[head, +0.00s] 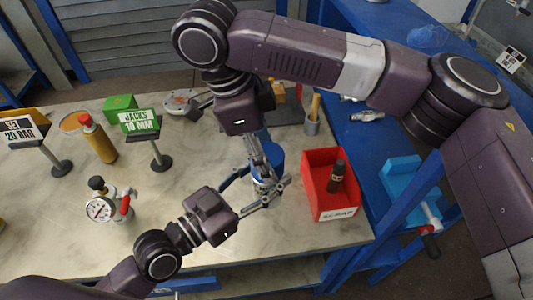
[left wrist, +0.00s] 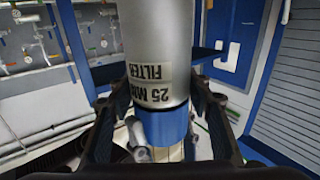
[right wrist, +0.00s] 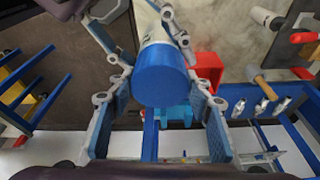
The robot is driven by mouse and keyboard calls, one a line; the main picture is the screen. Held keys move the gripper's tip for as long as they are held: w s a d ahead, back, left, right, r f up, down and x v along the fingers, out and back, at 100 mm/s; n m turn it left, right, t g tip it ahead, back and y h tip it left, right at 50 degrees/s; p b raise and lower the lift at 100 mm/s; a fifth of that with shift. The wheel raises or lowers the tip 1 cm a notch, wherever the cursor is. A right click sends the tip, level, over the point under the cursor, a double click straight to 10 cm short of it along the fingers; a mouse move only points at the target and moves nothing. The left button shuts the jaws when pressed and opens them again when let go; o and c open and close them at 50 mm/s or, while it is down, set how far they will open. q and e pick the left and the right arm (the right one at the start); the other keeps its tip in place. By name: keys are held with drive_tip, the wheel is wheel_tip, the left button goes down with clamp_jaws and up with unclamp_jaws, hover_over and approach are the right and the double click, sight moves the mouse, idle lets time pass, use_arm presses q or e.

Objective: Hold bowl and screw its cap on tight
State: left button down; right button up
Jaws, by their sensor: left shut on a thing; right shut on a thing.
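The bowl is a grey cylinder (left wrist: 160,40) with a "25 MIC FILTER" label, upside down in the left wrist view. My left gripper (head: 262,189) is shut on the bowl, its fingers along both sides. The blue cap (right wrist: 160,73) sits on the bowl's end; it also shows in the left wrist view (left wrist: 166,125) and the head view (head: 275,156). My right gripper (head: 264,168) comes from above and is shut on the cap, a finger on either side. The fingers partly hide bowl and cap in the head view. I cannot tell how tight the cap is.
A red bin (head: 318,186) holding a dark bottle stands close on the right. A pressure gauge (head: 101,208), a "JACKS 10 MM" sign (head: 140,121) and an orange-brown bottle (head: 100,142) stand on the left.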

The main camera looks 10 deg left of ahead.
drive_tip(key=o, duration=1)
drive_tip(key=shift+o, duration=0.2)
drive_tip(key=shift+r, duration=2.3)
